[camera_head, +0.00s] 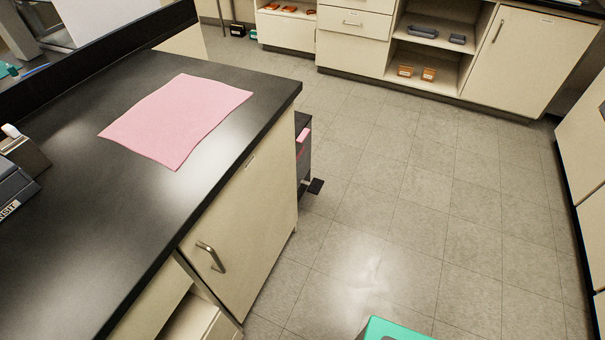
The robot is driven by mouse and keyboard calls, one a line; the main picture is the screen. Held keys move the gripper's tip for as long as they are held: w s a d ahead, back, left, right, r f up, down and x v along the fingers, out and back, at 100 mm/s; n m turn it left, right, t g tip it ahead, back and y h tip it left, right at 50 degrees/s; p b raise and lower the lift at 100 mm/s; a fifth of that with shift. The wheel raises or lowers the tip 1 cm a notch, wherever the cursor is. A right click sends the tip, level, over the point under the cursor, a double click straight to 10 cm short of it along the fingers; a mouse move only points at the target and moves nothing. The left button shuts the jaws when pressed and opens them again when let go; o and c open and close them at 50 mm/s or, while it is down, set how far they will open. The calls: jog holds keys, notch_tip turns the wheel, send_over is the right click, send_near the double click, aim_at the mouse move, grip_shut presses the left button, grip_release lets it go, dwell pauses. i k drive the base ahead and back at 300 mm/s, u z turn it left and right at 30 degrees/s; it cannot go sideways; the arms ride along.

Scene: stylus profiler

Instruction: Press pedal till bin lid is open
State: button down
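A dark bin (303,158) stands on the floor past the end of the black-topped bench, and the bench hides most of it. A pink patch shows on its upper side. A small black pedal (316,186) sticks out to the right at its foot, near the floor. The lid's state cannot be made out from here. My gripper is not in view.
The black bench (75,230) with a pink sheet (178,118) on top fills the left. Cream cabinets (352,50) line the back, and more stand at the right edge. The grey tiled floor (430,215) between is clear. A teal-topped object (393,329) shows at the bottom edge.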

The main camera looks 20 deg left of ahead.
aim_at(315, 187)
jog(key=u, duration=0.4)
jog(key=i, duration=1.2)
jog(key=u, duration=0.7)
jog(key=i, duration=0.4)
jog(key=u, duration=0.05)
